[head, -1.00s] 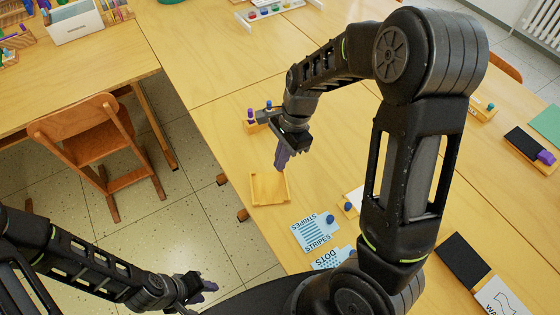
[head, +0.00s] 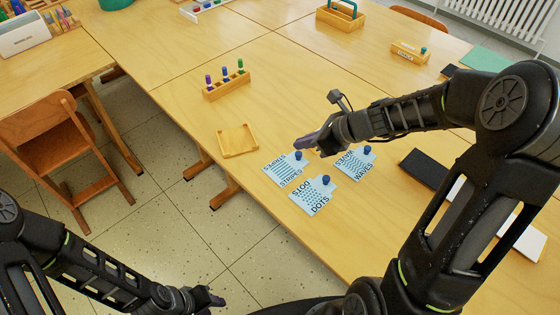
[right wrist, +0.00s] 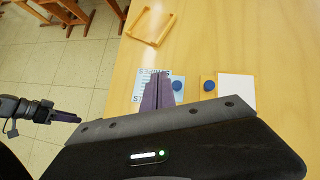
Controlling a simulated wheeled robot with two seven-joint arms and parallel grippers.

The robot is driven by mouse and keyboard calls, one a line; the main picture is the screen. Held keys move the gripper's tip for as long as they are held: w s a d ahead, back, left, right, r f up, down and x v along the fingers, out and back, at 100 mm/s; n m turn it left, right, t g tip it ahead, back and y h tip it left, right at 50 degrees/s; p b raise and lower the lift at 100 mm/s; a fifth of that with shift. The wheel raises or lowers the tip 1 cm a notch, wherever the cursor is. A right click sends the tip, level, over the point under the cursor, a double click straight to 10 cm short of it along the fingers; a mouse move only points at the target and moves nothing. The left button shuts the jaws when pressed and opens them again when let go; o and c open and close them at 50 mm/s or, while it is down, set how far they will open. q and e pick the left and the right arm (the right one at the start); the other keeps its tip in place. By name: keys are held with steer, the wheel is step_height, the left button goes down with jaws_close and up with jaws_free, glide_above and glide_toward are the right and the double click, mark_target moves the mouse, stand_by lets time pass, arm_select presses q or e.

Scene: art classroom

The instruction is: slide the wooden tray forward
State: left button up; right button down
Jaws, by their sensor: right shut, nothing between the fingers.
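The wooden tray (head: 254,152) is a small, shallow, empty square near the table's left edge in the head view. It also shows at the top of the right wrist view (right wrist: 134,33). My right gripper (head: 303,144) is shut and empty, to the right of the tray and apart from it, above the blue STRIPES card (head: 284,173). Its purple fingers (right wrist: 157,92) partly cover that card in the right wrist view. My left gripper (head: 217,299) is low at the bottom left, away from the table; whether its fingers are closed is unclear.
A peg block (head: 228,88) with coloured knobs stands behind the tray, with bare table between. Blue DOTS (head: 309,197) and WAVES (head: 352,164) cards lie to the right and nearer. A dark panel (head: 425,170) lies further right. A chair (head: 55,140) stands left of the table.

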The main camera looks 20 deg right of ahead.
mark_target(259, 148)
steer(key=shift+w+f, duration=0.3)
steer(key=shift+f, duration=0.2)
steer(key=shift+s, duration=0.1)
steer(key=b+x, duration=0.2)
steer(key=x, duration=0.8)
steer(key=shift+s+b, duration=0.1)
steer(key=shift+b, duration=0.2)
steer(key=w+a+p, duration=0.1)
steer(key=w+a, duration=0.1)
steer(key=shift+w+a+r, duration=0.1)
steer(key=shift+w, duration=0.25)
steer(key=shift+w+a, duration=0.2)
steer(key=shift+w, duration=0.1)
